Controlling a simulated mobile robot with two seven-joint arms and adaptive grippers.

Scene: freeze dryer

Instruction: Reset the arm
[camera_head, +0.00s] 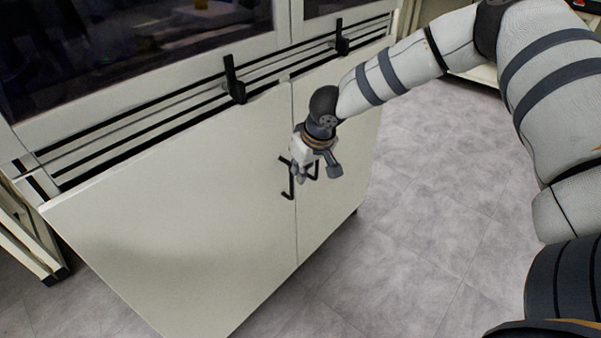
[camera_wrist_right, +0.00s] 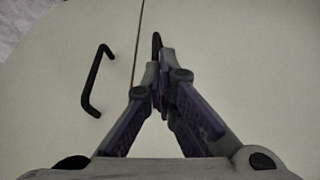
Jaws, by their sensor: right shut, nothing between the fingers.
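My right arm (camera_head: 395,75) comes in from the upper right in the head view. My right gripper (camera_head: 302,176) is in front of the two cabinet doors, close to their black handles. In the right wrist view the right gripper (camera_wrist_right: 160,78) has its fingertips together, with nothing visible held. One black handle (camera_wrist_right: 95,82) stands left of the fingers. The other handle (camera_wrist_right: 156,45) is partly hidden behind the fingertips. I cannot tell whether the fingers touch it. My left gripper is not in view.
The pale cabinet's left door (camera_head: 180,220) and right door (camera_head: 350,130) look closed, with a narrow seam between them. Black rails with upright latches (camera_head: 234,80) run above, below dark glass (camera_head: 130,40). Grey tiled floor (camera_head: 430,200) is clear to the right.

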